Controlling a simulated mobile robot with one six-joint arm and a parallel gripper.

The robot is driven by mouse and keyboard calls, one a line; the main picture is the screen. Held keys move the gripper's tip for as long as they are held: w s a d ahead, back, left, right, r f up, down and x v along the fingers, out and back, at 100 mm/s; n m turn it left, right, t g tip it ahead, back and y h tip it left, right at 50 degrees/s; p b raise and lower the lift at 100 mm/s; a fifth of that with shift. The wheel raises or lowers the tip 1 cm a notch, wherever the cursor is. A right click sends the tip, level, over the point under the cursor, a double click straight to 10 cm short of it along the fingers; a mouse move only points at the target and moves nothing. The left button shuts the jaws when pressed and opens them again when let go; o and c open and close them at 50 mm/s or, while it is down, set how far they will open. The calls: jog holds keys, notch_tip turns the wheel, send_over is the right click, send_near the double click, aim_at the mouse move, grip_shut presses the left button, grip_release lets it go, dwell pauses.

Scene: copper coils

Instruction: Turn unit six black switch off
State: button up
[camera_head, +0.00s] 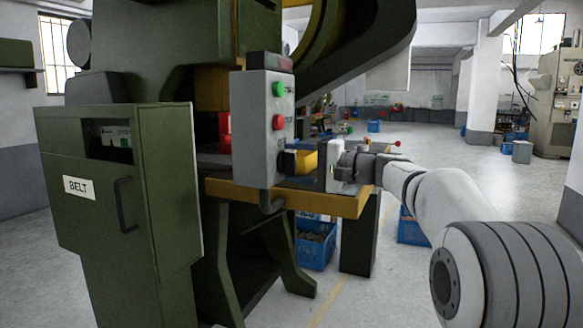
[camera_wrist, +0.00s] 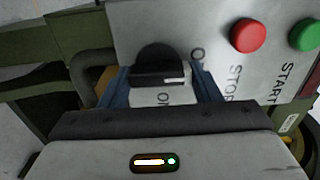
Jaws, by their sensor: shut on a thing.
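The black switch (camera_wrist: 158,72) is a round knob with a raised bar on the grey control box (camera_head: 262,128). In the wrist view its bar lies level, with a white mark at the right end. One label beside it begins with O and is partly unreadable; a second, below it, looks like ON. My gripper (camera_wrist: 163,88) is shut on the switch, with a blue finger at each side of it. In the head view my gripper (camera_head: 298,163) reaches the box from the right, and the switch is mostly hidden there.
A red STOP button (camera_wrist: 248,36) and a green START button (camera_wrist: 305,34) sit close by on the same box. A green cabinet marked BELT (camera_head: 165,185) stands left. A yellow-edged machine table (camera_head: 330,203) lies below my gripper. Open floor is at right.

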jog(key=shift+w+d, duration=0.1)
jog(key=shift+d, duration=0.1)
jog(key=o, duration=0.8)
jog(key=shift+d, duration=0.1)
jog(key=shift+o, duration=0.9)
jog(key=v, duration=0.7)
jog(key=shift+d+p, duration=0.25)
jog(key=shift+p, duration=0.2)
